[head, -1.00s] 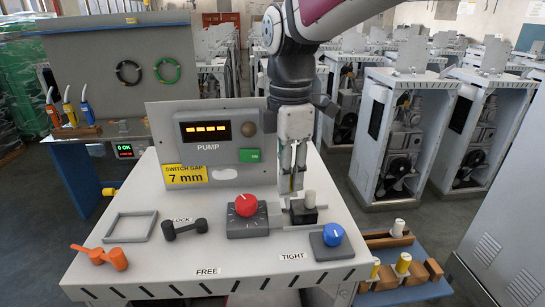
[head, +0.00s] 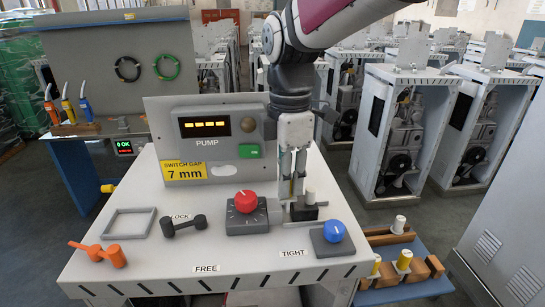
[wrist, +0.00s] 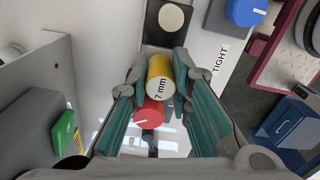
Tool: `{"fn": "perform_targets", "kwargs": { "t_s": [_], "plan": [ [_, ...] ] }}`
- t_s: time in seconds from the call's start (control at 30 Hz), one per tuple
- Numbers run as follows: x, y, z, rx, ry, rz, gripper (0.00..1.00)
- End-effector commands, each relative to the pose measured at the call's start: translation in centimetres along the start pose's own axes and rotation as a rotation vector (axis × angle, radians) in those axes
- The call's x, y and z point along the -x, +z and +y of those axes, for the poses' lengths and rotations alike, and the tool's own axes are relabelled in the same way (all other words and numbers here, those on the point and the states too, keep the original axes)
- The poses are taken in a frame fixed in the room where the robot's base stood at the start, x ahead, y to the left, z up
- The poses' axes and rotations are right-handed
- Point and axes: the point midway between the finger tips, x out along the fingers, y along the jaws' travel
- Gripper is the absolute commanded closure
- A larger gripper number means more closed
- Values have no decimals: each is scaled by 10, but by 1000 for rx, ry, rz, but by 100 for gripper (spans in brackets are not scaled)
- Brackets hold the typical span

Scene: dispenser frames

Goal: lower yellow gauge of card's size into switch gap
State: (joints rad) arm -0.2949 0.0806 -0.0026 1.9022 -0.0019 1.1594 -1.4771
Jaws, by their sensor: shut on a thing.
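My gripper (head: 292,192) is shut on a yellow gauge. In the wrist view the gauge (wrist: 160,72) is a yellow cylinder between the green-lined fingers, its pale end marked "7 mm". The yellow card (head: 184,173) on the pump panel reads "SWITCH GAP 7 mm", the same size. The switch (head: 304,211) is a dark block with a pale round post, on the tabletop just beside the fingertips. It also shows at the top of the wrist view (wrist: 167,20), beyond the gauge. Whether the gauge's lower end is in the gap is hidden by the fingers.
A red knob (head: 246,201) on a grey box stands left of the gripper, a blue knob (head: 334,231) to the right. The pump panel (head: 215,145) rises behind. Other gauges, white (head: 399,225) and yellow (head: 404,261), stand in wooden racks at the right.

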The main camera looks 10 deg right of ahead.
Motion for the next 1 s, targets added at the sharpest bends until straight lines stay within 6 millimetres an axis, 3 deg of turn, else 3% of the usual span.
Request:
{"fn": "perform_targets", "kwargs": {
  "t_s": [0.73,0.77,0.87,1.0],
  "plan": [
    [-17,0,0,0,-1,0,100],
    [-17,0,0,0,0,0,79],
    [-17,0,0,0,0,0,57],
    [-17,0,0,0,0,0,57]
  ]
}}
